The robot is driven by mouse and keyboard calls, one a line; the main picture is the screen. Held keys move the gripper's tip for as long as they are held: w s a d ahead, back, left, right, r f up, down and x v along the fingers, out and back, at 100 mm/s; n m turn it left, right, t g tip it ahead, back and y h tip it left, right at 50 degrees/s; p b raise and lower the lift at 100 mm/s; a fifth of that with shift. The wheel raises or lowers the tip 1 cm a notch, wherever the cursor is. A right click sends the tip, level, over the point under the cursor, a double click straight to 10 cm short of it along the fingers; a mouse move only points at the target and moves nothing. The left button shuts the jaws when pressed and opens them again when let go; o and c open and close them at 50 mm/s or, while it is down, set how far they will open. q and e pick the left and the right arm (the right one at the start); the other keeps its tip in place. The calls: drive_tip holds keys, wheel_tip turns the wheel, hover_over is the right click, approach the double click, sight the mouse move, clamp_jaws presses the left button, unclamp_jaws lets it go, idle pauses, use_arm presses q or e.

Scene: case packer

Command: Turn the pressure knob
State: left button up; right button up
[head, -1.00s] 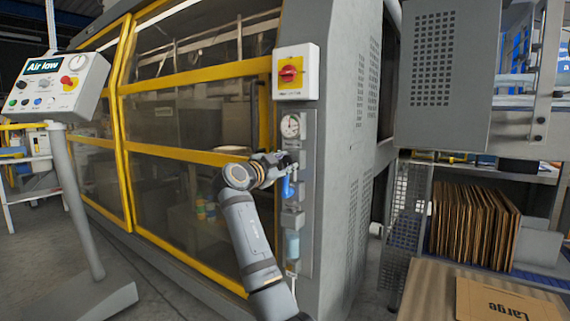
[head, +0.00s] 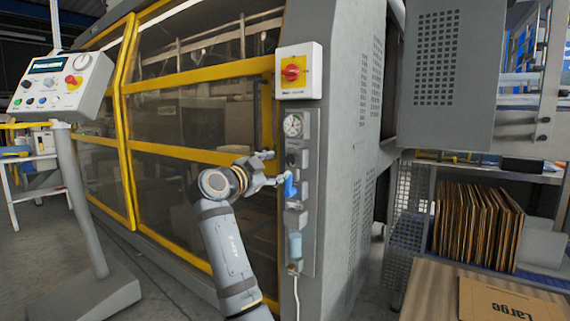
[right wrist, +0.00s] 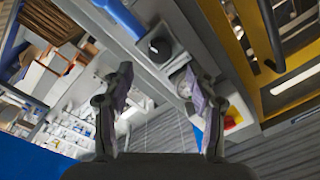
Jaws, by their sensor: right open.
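The black pressure knob (head: 292,159) sits on the grey air-unit panel, below a round gauge (head: 293,125) and above a blue lever (head: 290,187). My right gripper (head: 277,167) is just left of the knob, its fingers open and apart from it. In the right wrist view the knob (right wrist: 160,48) shows ahead of the open fingers (right wrist: 158,82), with nothing between them. The gauge (right wrist: 182,82) is partly hidden by a finger there. The gauge needle is too small to read. My left gripper is not in view.
A red and yellow switch box (head: 298,71) juts out above the gauge. A yellow-framed guard (head: 200,74) stands left of the panel. A control box (head: 62,85) with a lit screen stands at far left. Cardboard sheets (head: 475,228) stand at right.

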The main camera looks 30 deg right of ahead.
drive_tip(key=v, duration=0.5)
drive_tip(key=shift+s+a, duration=0.1)
drive_tip(key=shift+s, duration=0.05)
